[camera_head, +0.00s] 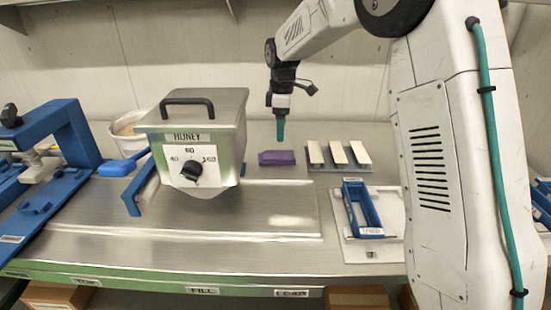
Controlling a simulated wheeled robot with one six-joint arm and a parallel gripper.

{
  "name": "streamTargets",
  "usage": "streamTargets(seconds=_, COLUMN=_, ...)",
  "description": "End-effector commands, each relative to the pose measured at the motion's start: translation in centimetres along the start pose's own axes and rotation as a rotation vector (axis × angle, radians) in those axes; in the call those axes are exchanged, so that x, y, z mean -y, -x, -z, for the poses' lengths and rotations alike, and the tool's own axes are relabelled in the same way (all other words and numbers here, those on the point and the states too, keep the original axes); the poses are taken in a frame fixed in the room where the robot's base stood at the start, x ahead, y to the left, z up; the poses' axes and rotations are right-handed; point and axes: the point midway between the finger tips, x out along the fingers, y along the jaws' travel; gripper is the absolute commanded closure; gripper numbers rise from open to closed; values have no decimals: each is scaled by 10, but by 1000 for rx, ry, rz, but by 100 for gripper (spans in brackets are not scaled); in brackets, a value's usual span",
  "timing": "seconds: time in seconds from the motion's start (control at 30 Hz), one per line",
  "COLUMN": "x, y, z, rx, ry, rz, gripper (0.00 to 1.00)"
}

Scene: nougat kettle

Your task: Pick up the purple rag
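The purple rag (277,158) lies folded on the metal bench, right of the honey kettle and left of a grey rack with pale bars. My gripper (280,136) points down with its teal tip just above the rag's far edge in the picture. A small gap shows between the tip and the rag. The fingers overlap in this view, so I cannot tell whether they are open or shut. Nothing visibly hangs from them.
The honey kettle (192,135) with a dark handle and dial stands left of the rag. The rack (342,170) with several bars is close on the right. A blue frame (367,222) lies nearer. A blue press (55,145) stands far left. The bench front (268,250) is clear.

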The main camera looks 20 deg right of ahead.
Motion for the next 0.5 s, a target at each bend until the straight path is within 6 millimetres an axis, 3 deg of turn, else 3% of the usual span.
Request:
streamTargets(seconds=0.03, x=-12, y=-15, z=7, rx=3, ry=36, rz=7, gripper=15)
streamTargets(seconds=0.2, x=-33, y=-40, z=18, rx=3, ry=120, rz=10, gripper=15)
streamTargets(seconds=0.5, x=-36, y=-71, z=20, rx=4, ry=137, rz=12, gripper=15)
